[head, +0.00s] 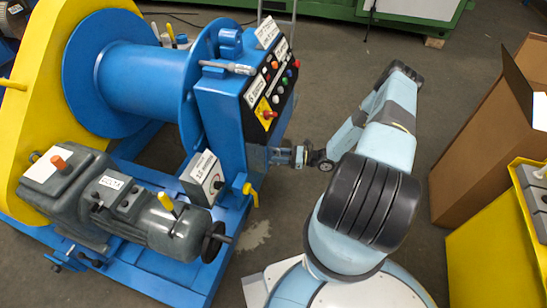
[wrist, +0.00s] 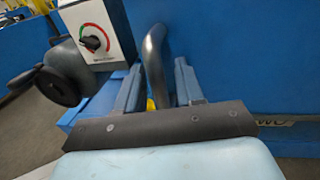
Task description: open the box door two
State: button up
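The blue control box (head: 228,118) stands in front of the blue drum, with buttons on its sloped top. In the wrist view its blue side panel (wrist: 245,60) fills the right; I cannot tell which door is number two. A dark curved handle (wrist: 153,48) stands out by this panel. My gripper (head: 287,157) is low at the box's right side. In the wrist view my gripper (wrist: 158,66) is open, with one finger on each side of the handle's lower part. A small gap shows beside the handle; contact is unclear. The head view hides the handle.
A grey dial box (head: 203,178), a yellow valve lever (head: 250,192) and a grey motor (head: 150,220) with a black handwheel (head: 214,241) are close on the left. A cardboard box (head: 485,140) and yellow crate (head: 495,240) stand right. Floor is clear behind my arm.

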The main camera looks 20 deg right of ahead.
jog(key=shift+a, duration=0.1)
jog(key=shift+c, duration=0.2)
jog(key=shift+w, duration=0.1)
grip_shut()
